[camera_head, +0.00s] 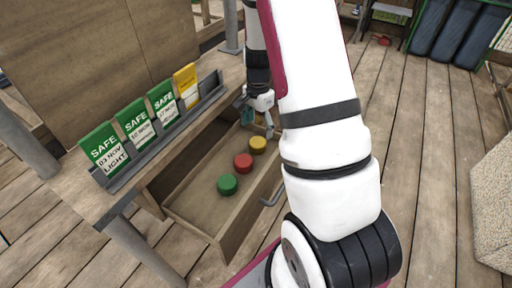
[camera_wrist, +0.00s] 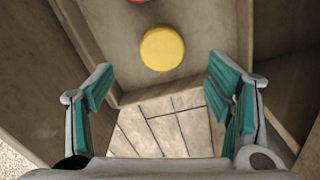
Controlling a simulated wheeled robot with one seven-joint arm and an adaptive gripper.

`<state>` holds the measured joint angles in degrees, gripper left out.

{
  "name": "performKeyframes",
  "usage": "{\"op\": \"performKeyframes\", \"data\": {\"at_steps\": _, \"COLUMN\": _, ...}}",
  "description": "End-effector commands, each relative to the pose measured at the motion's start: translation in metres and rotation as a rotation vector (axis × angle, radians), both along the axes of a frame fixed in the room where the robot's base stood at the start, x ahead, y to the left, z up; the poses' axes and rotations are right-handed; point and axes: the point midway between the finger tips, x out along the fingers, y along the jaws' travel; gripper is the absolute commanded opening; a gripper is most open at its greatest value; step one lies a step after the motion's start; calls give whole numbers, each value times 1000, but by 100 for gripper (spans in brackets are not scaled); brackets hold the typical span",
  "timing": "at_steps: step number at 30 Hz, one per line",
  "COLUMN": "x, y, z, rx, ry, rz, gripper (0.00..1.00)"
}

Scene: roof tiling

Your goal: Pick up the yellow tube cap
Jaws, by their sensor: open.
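The yellow tube cap (camera_head: 258,144) is a round disc in the open wooden drawer (camera_head: 205,240), last in a row with a red cap (camera_head: 243,162) and a green cap (camera_head: 227,184). In the wrist view, the yellow cap (camera_wrist: 162,48) lies at upper centre, beyond my fingertips and between their lines. My gripper (camera_head: 258,118) is open and empty above the drawer's far end, close to the yellow cap. Its two teal-padded fingers (camera_wrist: 163,82) are spread wide in the wrist view, with the drawer's end edge below the cap.
Several green and yellow tags (camera_head: 133,122) stand in a grey rack on the table beside the drawer. Drawer walls rise close around my gripper. A metal handle (camera_head: 270,199) sticks out at the drawer's right side. Plank floor is clear to the right, near a beige block (camera_head: 494,205).

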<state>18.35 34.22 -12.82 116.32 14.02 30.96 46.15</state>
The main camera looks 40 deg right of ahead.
Motion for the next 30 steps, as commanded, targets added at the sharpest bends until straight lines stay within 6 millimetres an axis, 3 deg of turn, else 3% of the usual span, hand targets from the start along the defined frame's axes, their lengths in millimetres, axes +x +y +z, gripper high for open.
{"op": "performKeyframes", "data": {"at_steps": 3, "x": 0, "y": 0, "z": -20, "rx": 1, "ry": 2, "rz": 0, "gripper": 74}}
{"op": "performKeyframes", "data": {"at_steps": 13, "x": 1, "y": -1, "z": -40, "rx": 0, "ry": 0, "rz": 0, "gripper": 74}}
{"op": "performKeyframes", "data": {"at_steps": 21, "x": 3, "y": -2, "z": -78, "rx": 1, "ry": 1, "rz": 0, "gripper": 74}}
{"op": "performKeyframes", "data": {"at_steps": 30, "x": 3, "y": -2, "z": -82, "rx": -1, "ry": -1, "rz": 1, "gripper": 71}}
